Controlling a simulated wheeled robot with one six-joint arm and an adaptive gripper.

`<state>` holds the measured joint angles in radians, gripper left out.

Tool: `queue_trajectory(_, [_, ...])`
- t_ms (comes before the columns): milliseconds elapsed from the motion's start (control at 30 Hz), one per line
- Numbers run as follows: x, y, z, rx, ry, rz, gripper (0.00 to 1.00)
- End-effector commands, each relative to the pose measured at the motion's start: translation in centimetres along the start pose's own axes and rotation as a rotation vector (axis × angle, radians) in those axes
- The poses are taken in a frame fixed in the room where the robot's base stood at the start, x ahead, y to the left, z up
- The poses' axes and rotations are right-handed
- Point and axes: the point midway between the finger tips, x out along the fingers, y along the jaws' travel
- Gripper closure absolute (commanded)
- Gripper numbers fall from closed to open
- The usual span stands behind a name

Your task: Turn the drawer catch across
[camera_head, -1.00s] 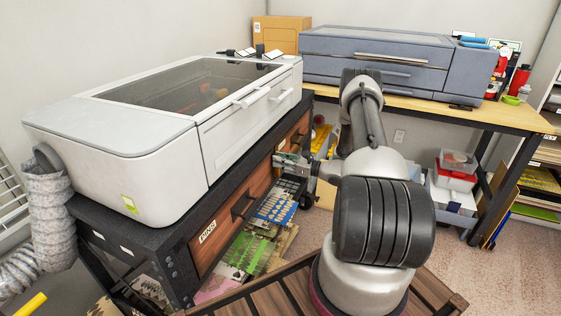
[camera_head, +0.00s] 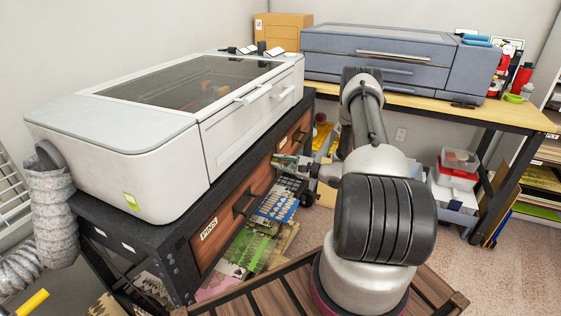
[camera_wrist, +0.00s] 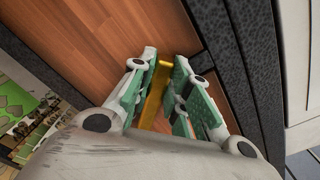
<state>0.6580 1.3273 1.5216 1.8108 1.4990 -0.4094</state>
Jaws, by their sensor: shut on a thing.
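The drawer catch (camera_wrist: 154,96) is a yellow, brass-coloured bar in the wrist view, lying between my green-padded fingers. My gripper (camera_wrist: 160,82) is shut on it, in front of the wooden drawer fronts. The nearer drawer (camera_head: 215,238) has a PINS label and a dark handle. The farther drawer (camera_head: 294,138) is wooden too. Both look closed. The catch's pivot is hidden by my fingers.
A white machine (camera_head: 150,130) stands on the black cabinet top (camera_head: 160,230). Sheets (camera_head: 250,243) lie below the drawers. A wooden bench (camera_head: 450,105) holds a blue-grey printer (camera_head: 375,60) behind.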

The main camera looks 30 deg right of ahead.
Motion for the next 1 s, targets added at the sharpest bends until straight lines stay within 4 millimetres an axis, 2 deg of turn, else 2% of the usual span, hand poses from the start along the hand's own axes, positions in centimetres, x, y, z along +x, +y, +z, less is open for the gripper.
queue_trajectory(600, [0.0,1.9,-0.6,-0.569,0.000,0.001,1.00])
queue_trajectory(1000, [0.0,2.5,-1.1,-0.820,-0.001,0.001,1.00])
